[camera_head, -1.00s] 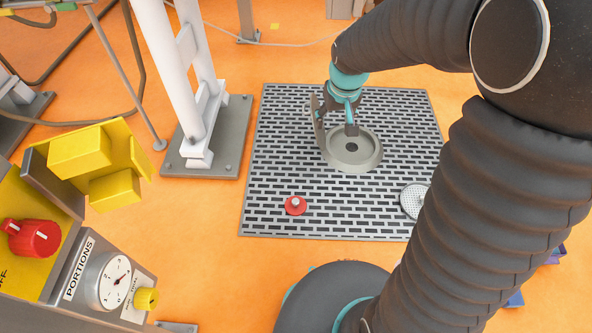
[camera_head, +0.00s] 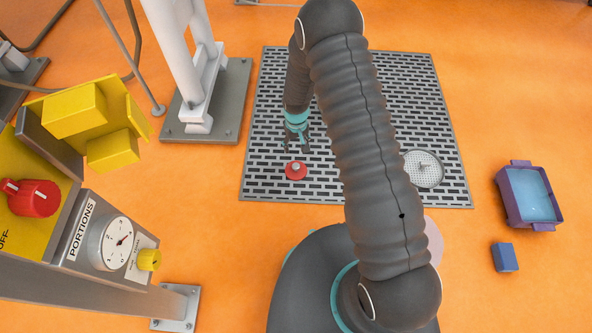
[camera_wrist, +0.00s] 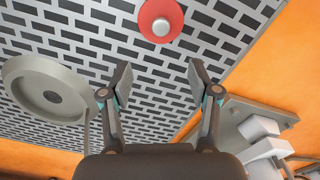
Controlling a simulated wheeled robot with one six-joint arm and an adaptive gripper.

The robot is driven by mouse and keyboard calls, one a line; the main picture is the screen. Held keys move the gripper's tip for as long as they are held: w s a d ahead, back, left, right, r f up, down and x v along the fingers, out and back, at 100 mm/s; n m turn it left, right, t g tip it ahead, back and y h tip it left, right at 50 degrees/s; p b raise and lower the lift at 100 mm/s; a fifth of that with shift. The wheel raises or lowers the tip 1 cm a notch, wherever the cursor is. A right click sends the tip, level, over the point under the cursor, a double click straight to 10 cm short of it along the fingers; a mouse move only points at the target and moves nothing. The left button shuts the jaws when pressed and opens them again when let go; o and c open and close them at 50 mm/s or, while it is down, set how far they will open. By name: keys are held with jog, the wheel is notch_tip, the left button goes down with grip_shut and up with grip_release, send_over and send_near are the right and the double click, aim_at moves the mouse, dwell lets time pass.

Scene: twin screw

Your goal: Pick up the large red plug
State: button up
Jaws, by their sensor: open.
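The large red plug (camera_head: 296,171) is a red disc with a pale metal knob on top. It lies on the grey slotted grate, near its front left. My gripper (camera_head: 297,146) is just behind the plug in the head view. In the wrist view my gripper (camera_wrist: 158,75) is open, with nothing between the fingers, and apart from the plug.
The slotted grate (camera_head: 262,110) carries a round perforated strainer (camera_head: 424,168) at right. A grey round piece with a central hole (camera_wrist: 45,88) lies on it in the wrist view. A white post (camera_head: 185,60) stands left. A purple tub (camera_head: 528,196) and blue block (camera_head: 505,257) are right.

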aim_at(296, 166)
notch_tip(296, 166, down, 14)
jog(key=shift+s+f, duration=0.15)
jog(key=shift+f, duration=0.1)
dwell(0.5)
grip_shut()
